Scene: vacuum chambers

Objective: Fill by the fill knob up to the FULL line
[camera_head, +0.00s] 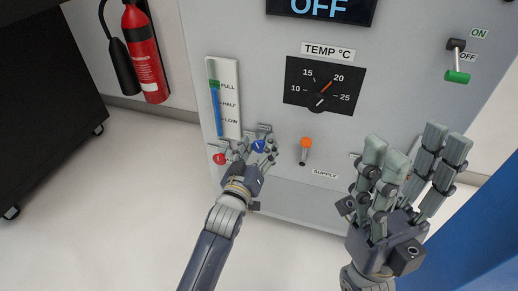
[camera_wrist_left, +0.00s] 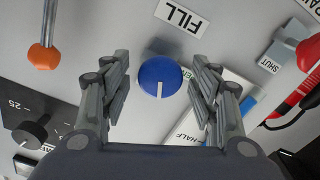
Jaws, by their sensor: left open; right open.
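The blue fill knob (camera_head: 259,146) is on the grey panel, below and right of the level gauge (camera_head: 230,105). In the left wrist view the knob (camera_wrist_left: 160,76), with a white pointer mark, sits beside the FILL label (camera_wrist_left: 181,18). My left gripper (camera_head: 253,152) is open, its fingers on either side of the knob with gaps showing. The gauge's blue column reaches about the green mark (camera_head: 214,85) at the FULL line. My right gripper (camera_head: 411,157) is open and empty in front of the panel's lower right.
A red knob (camera_head: 219,159) is left of the fill knob, and an orange-tipped supply lever (camera_head: 305,144) is to its right. The temperature dial (camera_head: 324,87) and a green-tipped switch (camera_head: 457,76) are higher. A fire extinguisher (camera_head: 146,55) stands left of the panel.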

